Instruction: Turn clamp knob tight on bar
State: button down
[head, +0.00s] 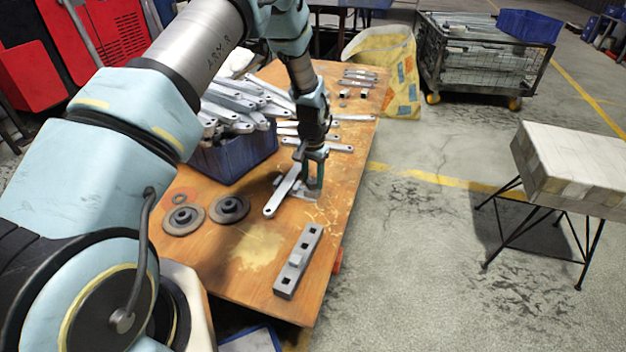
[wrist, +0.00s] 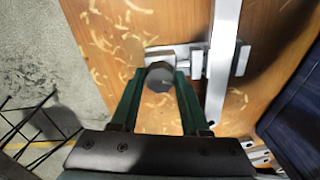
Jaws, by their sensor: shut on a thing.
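The clamp knob (wrist: 160,77) is a dark grey round cap at the end of the clamp's screw. My gripper (wrist: 158,82) has its two green fingers on either side of the knob, shut on it. In the head view my gripper (head: 313,170) points down at the table, and the knob is not clear there. The grey metal clamp (wrist: 195,60) lies at the bar on the tabletop. Whether the screw touches the bar I cannot tell.
A blue bin (head: 235,155) full of metal bars stands left of my gripper on the wooden table (head: 225,265). Two dark discs (head: 229,208) and a grey block with square holes (head: 298,262) lie nearer.

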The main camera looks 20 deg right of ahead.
jog(key=m, duration=0.4)
jog(key=shift+r+p, duration=0.1)
jog(key=shift+p, duration=0.2)
jog(key=m, duration=0.4)
jog(key=shift+p, duration=0.35)
jog(key=m, duration=0.4)
jog(key=shift+p, duration=0.4)
jog(key=m, duration=0.2)
jog(key=shift+m, duration=0.3)
jog(key=shift+c, duration=2.4)
grip_release()
